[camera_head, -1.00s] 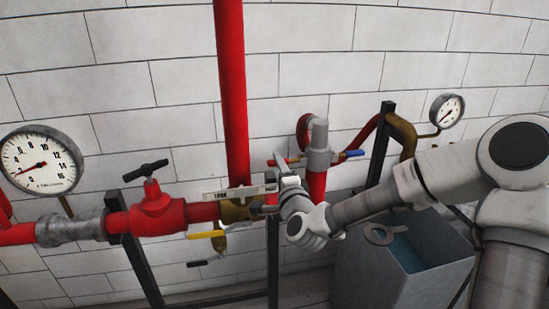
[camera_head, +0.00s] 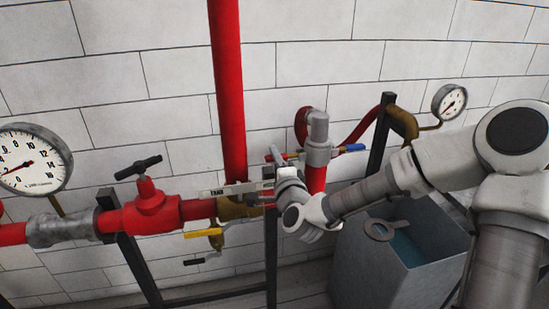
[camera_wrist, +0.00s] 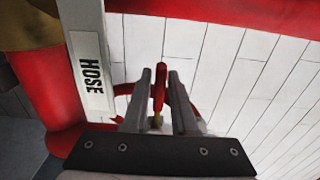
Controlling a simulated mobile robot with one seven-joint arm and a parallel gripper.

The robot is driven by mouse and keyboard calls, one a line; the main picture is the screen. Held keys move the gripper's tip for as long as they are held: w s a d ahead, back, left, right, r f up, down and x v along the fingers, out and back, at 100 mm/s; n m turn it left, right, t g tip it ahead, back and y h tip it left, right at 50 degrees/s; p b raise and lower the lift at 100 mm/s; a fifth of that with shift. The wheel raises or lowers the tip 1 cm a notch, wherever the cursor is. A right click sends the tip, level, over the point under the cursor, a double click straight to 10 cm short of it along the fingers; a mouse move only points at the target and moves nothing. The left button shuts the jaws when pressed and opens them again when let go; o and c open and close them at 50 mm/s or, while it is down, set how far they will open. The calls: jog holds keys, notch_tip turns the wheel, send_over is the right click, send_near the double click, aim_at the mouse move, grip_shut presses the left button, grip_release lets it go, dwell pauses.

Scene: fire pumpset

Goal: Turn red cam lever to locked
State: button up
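The red cam lever (camera_wrist: 159,85) stands upright in the wrist view, between the two fingers of my gripper (camera_wrist: 160,92). A thin gap shows on each side of it, and its lower end meets a small brass piece. In the head view my gripper (camera_head: 274,152) is at the left side of the grey coupling (camera_head: 318,140). There the red lever is mostly hidden behind the gripper. A second lever with a blue end (camera_head: 352,148) sticks out on the coupling's right side. Whether the fingers touch the red lever is not clear.
A red riser pipe (camera_head: 228,90) and a red valve (camera_head: 150,208) stand left of my gripper. A yellow-handled valve (camera_head: 203,233) hangs below. A grey bin (camera_head: 385,265) stands under my arm. A HOSE label (camera_wrist: 91,70) is close by in the wrist view.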

grip_shut()
dwell(1.1)
